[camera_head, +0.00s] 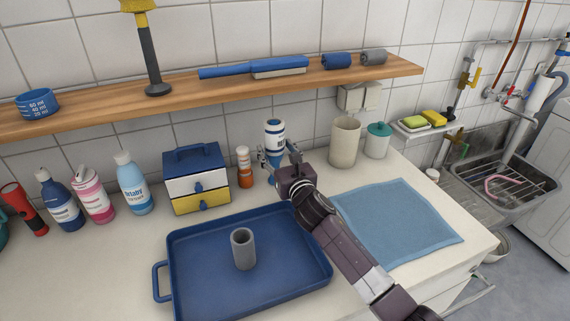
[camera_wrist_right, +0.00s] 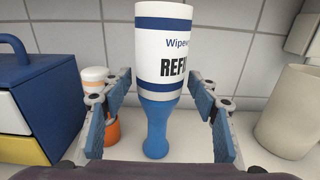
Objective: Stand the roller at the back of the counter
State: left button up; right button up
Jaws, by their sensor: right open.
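The roller (camera_head: 275,130), with a white, blue-banded label above a blue handle, stands upright on its handle at the back of the counter (camera_head: 385,290), near the tiled wall. It also shows in the right wrist view (camera_wrist_right: 156,110), where part of its label reads "REFI". My right gripper (camera_head: 279,158) is open, with one finger on each side of the roller. The wrist view shows gaps between both fingers and the handle. The handle is partly hidden by the gripper in the head view. My left gripper is not in view.
A drawer box (camera_head: 196,180) and orange-white bottle (camera_head: 244,167) stand left of the roller; a beige cup (camera_head: 344,143) stands right. A blue tray (camera_head: 190,280) holding a grey cylinder (camera_head: 243,249) lies in front. A wooden shelf (camera_head: 205,84) runs above. A blue cloth (camera_head: 397,222) lies right.

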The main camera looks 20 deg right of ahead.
jog(key=s, duration=1)
jog(key=shift+s+d+b, duration=0.15)
jog(key=shift+s+b, duration=0.2)
